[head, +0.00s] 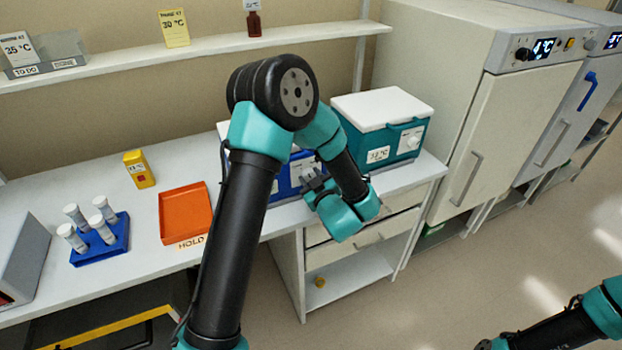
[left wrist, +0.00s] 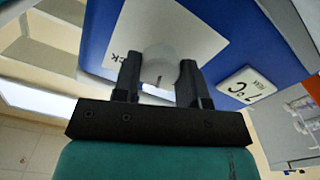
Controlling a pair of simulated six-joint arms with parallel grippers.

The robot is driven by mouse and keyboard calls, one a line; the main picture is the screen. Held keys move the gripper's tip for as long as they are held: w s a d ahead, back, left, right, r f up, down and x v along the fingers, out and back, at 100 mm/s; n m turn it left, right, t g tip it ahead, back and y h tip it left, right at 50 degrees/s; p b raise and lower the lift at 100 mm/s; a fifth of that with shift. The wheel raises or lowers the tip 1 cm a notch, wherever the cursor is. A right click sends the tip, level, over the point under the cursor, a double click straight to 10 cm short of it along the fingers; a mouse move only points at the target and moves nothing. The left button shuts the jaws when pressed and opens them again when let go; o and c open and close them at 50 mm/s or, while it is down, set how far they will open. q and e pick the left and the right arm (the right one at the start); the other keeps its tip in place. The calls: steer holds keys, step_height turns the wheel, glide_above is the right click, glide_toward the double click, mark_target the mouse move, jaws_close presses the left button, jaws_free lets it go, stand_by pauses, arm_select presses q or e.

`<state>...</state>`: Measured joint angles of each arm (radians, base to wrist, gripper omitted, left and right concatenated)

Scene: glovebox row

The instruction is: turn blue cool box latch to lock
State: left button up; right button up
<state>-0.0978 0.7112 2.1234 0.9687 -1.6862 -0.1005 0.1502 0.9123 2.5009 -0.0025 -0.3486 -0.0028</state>
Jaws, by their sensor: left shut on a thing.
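The blue cool box (head: 283,180) stands on the bench, partly hidden behind my left arm in the head view. Its blue front (left wrist: 190,28) fills much of the left wrist view, with a white plate bearing partly hidden lettering. The round whitish latch knob (left wrist: 163,66) sits on that plate. My left gripper (left wrist: 160,72) has its two dark fingers on either side of the knob and is shut on it. In the head view my left gripper (head: 312,183) is at the front of the box. My right gripper is not clearly in view; only part of my right arm shows at bottom right.
A teal cool box (head: 385,135) with a white lid and knob stands right of the blue one. An orange tray (head: 185,214), a blue rack of tubes (head: 99,240) and a yellow container (head: 139,169) are on the bench to the left. A large cabinet (head: 490,130) stands at right.

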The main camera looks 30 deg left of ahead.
arm_select(q)
steer(key=m, duration=0.6)
steer(key=shift+m, duration=0.3)
steer(key=m, duration=0.6)
steer(key=shift+m, duration=0.3)
steer(key=o, duration=0.9)
steer(key=shift+d, duration=0.15)
steer(key=v, duration=1.7)
steer(key=shift+s, duration=0.15)
